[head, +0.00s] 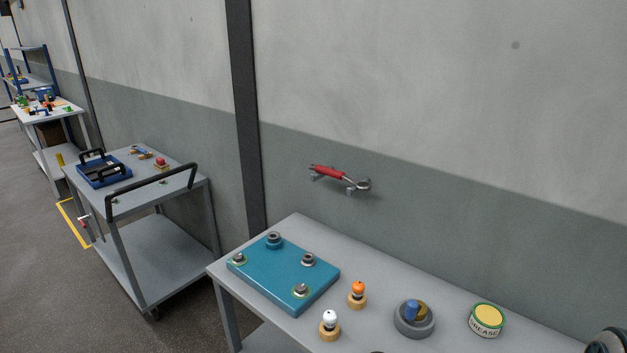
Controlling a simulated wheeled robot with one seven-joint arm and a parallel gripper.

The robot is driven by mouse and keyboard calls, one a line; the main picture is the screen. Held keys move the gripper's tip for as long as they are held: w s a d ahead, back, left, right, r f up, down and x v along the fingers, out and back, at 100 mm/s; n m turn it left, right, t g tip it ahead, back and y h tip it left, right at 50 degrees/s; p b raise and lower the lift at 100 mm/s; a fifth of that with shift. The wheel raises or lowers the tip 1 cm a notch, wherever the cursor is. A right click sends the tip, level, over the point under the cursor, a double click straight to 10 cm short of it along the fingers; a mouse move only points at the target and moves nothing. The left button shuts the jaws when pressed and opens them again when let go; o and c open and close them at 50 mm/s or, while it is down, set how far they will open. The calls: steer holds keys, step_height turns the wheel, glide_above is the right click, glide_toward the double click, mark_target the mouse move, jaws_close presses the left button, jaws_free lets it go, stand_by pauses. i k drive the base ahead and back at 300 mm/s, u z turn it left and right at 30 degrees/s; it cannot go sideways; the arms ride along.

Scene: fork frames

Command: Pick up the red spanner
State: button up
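The red spanner (328,171) shows in the head view on the wall above the grey workbench. It has a red handle on the left and a bare metal ring end on the right. It rests on two small pegs that stick out from the wall, and it tilts slightly down to the right. Nothing covers it. My gripper is not in the picture.
The workbench (258,239) below carries a teal plate (274,287) with metal fittings, an orange-topped peg (358,290), a white-topped peg (330,321), a grey round dish (414,332) and a grease tin (487,320). A trolley (165,265) stands left. Wall around the spanner is clear.

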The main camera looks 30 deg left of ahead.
mark_target(327, 171)
steer(key=u, duration=1.05)
